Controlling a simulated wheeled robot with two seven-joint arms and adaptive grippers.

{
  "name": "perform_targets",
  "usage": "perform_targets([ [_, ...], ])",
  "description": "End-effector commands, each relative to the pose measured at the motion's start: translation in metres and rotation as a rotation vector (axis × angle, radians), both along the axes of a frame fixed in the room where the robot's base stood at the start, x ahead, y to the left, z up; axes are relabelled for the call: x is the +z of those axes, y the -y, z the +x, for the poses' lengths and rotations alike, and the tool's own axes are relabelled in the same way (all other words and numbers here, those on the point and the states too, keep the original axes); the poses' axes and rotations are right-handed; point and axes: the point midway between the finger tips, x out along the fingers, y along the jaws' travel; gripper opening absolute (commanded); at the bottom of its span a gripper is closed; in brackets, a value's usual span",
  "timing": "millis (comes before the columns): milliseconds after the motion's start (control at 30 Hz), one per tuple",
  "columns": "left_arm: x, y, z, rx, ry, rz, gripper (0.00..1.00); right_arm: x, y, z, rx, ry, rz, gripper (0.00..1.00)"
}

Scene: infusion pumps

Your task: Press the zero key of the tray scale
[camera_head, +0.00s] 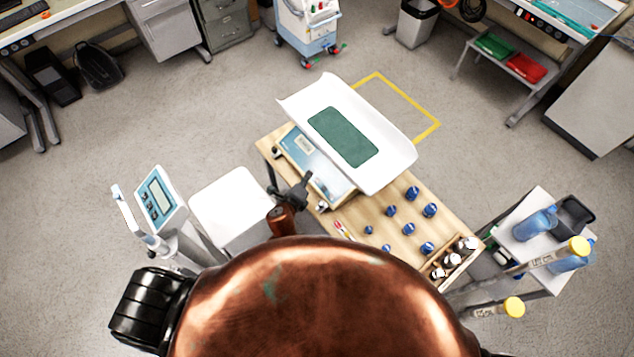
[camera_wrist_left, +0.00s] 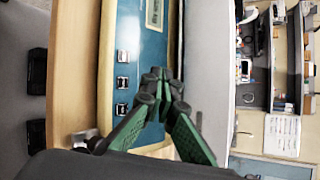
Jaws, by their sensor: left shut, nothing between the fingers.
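The tray scale has a white curved tray (camera_head: 392,162) with a green mat (camera_head: 343,136), above a blue front panel (camera_head: 326,180) on a wooden table. In the left wrist view the blue panel (camera_wrist_left: 133,30) has a column of three small dark keys, an upper (camera_wrist_left: 122,55), a middle (camera_wrist_left: 123,82) and a lower one (camera_wrist_left: 121,109). Their labels are unreadable, so I cannot tell which is zero. My left gripper (camera_head: 306,180) is shut and empty over the panel. Its fingertips (camera_wrist_left: 160,75) appear right of the keys; contact with the panel cannot be told.
Blue-capped items (camera_head: 408,229) and a wooden rack of bottles (camera_head: 452,260) occupy the table's right part. A white scale with a display (camera_head: 160,197) stands left. A side stand (camera_head: 535,250) with blue bottles is at right. Open floor lies beyond the table.

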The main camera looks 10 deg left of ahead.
Motion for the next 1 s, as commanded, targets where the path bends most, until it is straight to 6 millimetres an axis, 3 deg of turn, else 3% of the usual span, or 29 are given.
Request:
perform_targets([
  [200, -0.032, 0.007, 0.009, 0.001, 0.001, -0.001, 0.00, -0.035, 0.000, -0.003, 0.000, -0.005, 0.000, 0.40],
  [433, -0.058, 0.013, 0.018, 0.001, 0.001, 0.000, 0.00, -0.060, 0.000, -0.001, 0.001, -0.004, 0.000, 0.40],
  [1000, -0.062, 0.015, 0.021, 0.002, 0.002, -0.001, 0.00, -0.064, -0.001, -0.003, 0.000, -0.006, 0.000, 0.40],
])
